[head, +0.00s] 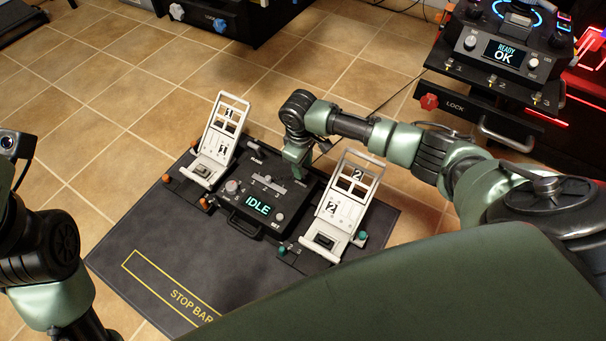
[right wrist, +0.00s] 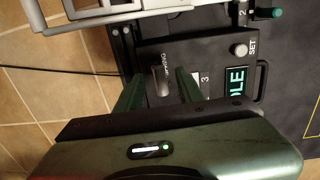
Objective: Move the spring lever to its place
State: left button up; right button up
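The black control box (head: 236,214) sits on the mat between two pedals, its screen reading IDLE. In the right wrist view a small grey lever (right wrist: 160,88) stands on the box beside a small label that seems to read SPRING. My right gripper (head: 297,166) is over the box's far right corner and hides this lever in the head view. In the right wrist view its green fingers (right wrist: 158,92) are apart, one on each side of the lever, with gaps showing. I cannot tell how far down they reach. My left arm shows at the left edge, its gripper out of view.
A white pedal marked 1 (head: 217,137) stands left of the box and one marked 2 (head: 347,204) stands close on the right. A dark mat (head: 150,235) lies beneath. A console reading READY OK (head: 503,55) is at upper right. Tiled floor is clear at the left.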

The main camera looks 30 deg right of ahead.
jog(key=shift+f+b, duration=0.7)
jog(key=shift+f, duration=0.9)
